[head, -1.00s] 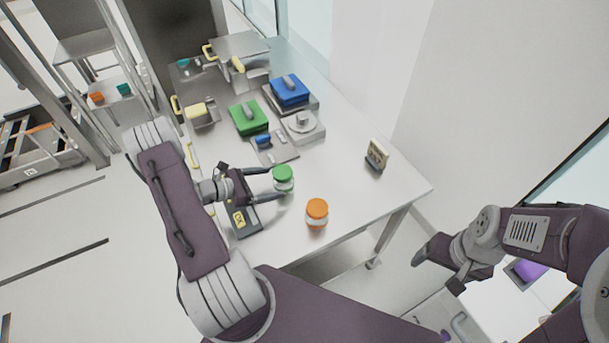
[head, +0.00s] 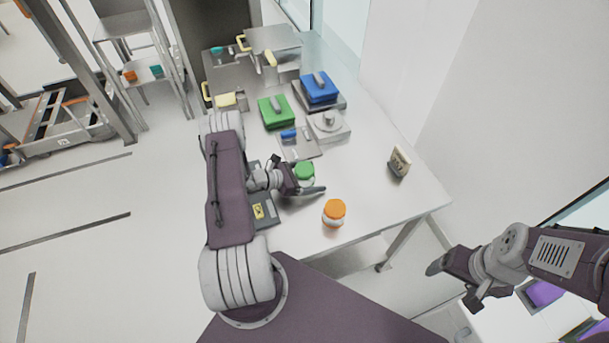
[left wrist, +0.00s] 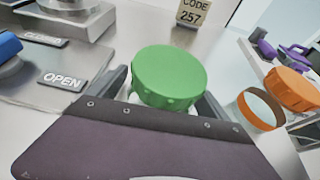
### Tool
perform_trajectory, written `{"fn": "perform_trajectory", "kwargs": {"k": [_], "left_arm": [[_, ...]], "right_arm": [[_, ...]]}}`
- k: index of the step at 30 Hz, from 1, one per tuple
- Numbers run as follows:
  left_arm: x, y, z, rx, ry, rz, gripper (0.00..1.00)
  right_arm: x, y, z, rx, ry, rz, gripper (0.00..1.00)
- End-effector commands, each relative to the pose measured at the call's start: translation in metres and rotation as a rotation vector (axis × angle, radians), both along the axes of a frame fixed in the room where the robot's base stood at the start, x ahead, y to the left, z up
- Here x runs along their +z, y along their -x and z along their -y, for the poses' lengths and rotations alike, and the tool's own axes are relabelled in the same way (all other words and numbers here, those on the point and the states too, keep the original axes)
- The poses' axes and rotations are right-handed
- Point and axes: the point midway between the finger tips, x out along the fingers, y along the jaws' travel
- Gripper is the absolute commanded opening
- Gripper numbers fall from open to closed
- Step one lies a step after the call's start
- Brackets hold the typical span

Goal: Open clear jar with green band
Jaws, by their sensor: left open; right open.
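The clear jar with a green lid (head: 305,171) stands on the metal table, left of the orange-lidded jar. Its green lid (left wrist: 169,77) fills the middle of the left wrist view, and most of its body is hidden there. My left gripper (head: 310,182) is open around this jar, one finger on each side; I cannot tell whether the fingers touch it. My right gripper (head: 450,281) is open and empty, off the table at the lower right.
The orange-lidded jar (head: 334,212) stands close by, near the table's front edge. A plate marked OPEN (left wrist: 62,80) and CLOSED lies beside the green-lidded jar. A green box (head: 276,112), a blue box (head: 319,88) and a code 257 sign (head: 399,161) stand farther off.

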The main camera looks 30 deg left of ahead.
Motion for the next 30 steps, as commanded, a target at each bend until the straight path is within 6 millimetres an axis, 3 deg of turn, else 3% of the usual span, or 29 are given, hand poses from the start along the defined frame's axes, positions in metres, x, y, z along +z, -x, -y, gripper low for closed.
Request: {"fn": "perform_trajectory", "kwargs": {"k": [6, 14, 23, 26, 30], "left_arm": [[-0.001, -0.001, 0.0, 0.001, 0.0, 0.0, 0.86], [-0.001, -0.001, 0.0, 0.001, 0.0, 0.0, 0.14], [0.003, -0.001, 0.0, 0.001, -0.001, 0.002, 0.14], [0.014, -0.002, 0.0, 0.001, -0.001, 0.003, 0.14], [0.043, -0.001, 0.0, 0.001, -0.003, 0.005, 0.14]], "right_arm": [[0.0, 0.0, 0.0, 0.0, 0.0, 0.0, 0.79], [0.0, 0.0, 0.0, 0.0, 0.0, 0.0, 0.79], [-0.001, 0.0, 0.0, 0.0, 0.0, 0.0, 0.79], [-0.003, 0.0, 0.0, 0.0, 0.0, 0.0, 0.79], [-0.008, 0.0, 0.0, 0.0, 0.0, 0.0, 0.79]]}}
